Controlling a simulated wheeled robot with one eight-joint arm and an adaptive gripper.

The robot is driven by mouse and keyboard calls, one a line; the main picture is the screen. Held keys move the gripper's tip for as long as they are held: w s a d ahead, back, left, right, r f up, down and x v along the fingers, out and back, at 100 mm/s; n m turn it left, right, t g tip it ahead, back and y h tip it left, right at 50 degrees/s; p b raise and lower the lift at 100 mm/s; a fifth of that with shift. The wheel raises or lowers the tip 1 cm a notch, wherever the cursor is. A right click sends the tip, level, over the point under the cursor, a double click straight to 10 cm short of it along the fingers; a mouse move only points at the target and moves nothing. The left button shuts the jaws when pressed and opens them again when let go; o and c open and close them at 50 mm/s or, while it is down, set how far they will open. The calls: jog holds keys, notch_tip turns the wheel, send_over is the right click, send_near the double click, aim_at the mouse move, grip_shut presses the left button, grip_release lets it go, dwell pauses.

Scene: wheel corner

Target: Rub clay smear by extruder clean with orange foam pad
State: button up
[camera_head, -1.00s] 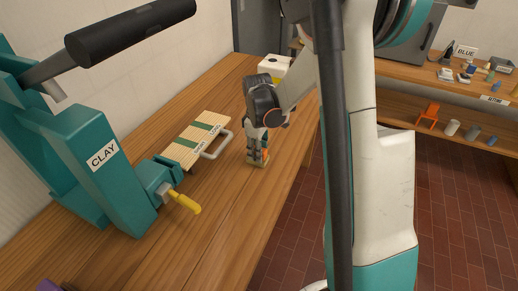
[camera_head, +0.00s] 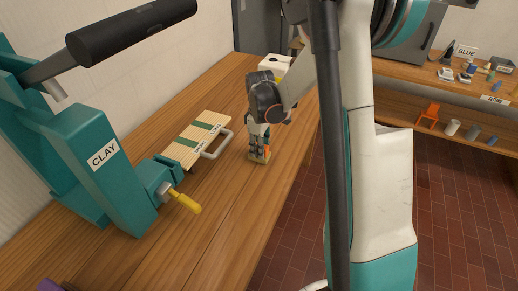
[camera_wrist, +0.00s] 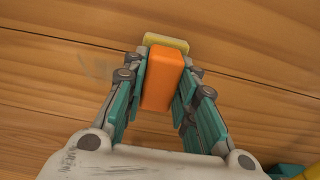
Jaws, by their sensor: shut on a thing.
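My gripper (camera_head: 260,145) is shut on the orange foam pad (camera_wrist: 161,82), which shows between the two fingers in the wrist view. A pale yellow layer or edge lies at the pad's far end, against or very near the wooden bench top; contact is hard to tell. A faint greyish smear (camera_wrist: 96,67) lies on the wood left of the pad in the wrist view. Any smear under the pad is hidden.
A slatted wooden board (camera_head: 197,140) with green stripes and a grey handle lies between the extruder and my gripper. A white box (camera_head: 274,66) stands farther back. Shelves with small items stand at right.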

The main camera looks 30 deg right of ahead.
jog(key=shift+s+a+r, duration=0.1)
jog(key=shift+s+a, duration=0.4)
jog(key=shift+a, duration=0.15)
jog(key=shift+w+d, duration=0.1)
jog(key=shift+d, duration=0.05)
jog(key=shift+w+d, duration=0.35)
jog(key=shift+d, duration=0.2)
jog(key=shift+s+a, duration=0.1)
jog(key=shift+a, duration=0.05)
dwell(0.4)
jog(key=shift+s+a, duration=0.35)
jog(key=shift+a, duration=0.2)
jog(key=shift+d, duration=0.1)
jog(key=shift+w+d+f, duration=0.2)
jog(key=shift+w+d, duration=0.25)
jog(key=shift+d, duration=0.15)
